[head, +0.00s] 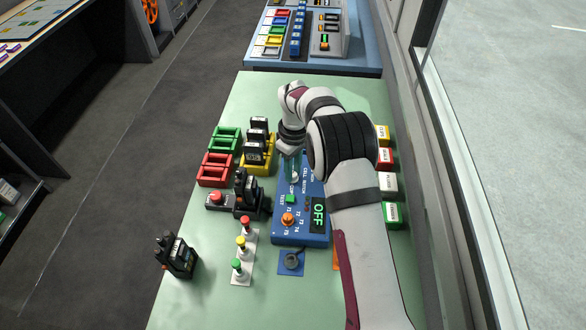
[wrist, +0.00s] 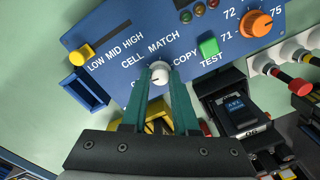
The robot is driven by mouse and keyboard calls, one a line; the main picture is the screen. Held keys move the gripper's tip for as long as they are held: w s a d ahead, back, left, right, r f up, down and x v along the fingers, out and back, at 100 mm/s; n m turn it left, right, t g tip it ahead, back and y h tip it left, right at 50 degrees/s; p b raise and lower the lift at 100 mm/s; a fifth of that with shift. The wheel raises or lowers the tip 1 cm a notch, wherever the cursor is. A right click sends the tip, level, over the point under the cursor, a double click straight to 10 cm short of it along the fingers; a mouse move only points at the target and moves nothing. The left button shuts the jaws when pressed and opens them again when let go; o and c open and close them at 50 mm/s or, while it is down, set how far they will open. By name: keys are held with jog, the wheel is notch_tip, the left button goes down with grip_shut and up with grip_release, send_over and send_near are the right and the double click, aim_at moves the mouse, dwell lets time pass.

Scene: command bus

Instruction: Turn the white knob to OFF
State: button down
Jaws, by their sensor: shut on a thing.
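The white knob (wrist: 160,71) sits on the blue panel (wrist: 112,34) in the wrist view. The labels CELL, MATCH and COPY are around it; a label at its lower left is mostly hidden by a finger. A small dark mark shows on the knob's lower left, but I cannot tell its exact setting. My gripper (wrist: 159,88) is shut on the knob, one green finger on each side. In the head view my gripper (head: 293,172) reaches down to the far part of the panel, and the arm hides part of it. The panel's display (head: 319,214) reads OFF in green.
On the panel are a green TEST button (wrist: 208,47), an orange knob (wrist: 257,23) and a yellow slider knob (wrist: 82,54). Red bins (head: 214,170), green bins (head: 225,139) and black modules (head: 178,256) stand to the left. Coloured blocks (head: 388,186) line the right.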

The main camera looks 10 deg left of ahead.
aim_at(294, 173)
jog(key=shift+n, duration=0.7)
jog(key=c, duration=0.7)
grip_release()
notch_tip(294, 173, up, 16)
jog(key=shift+w+d+f, duration=0.1)
jog(key=shift+w, duration=0.05)
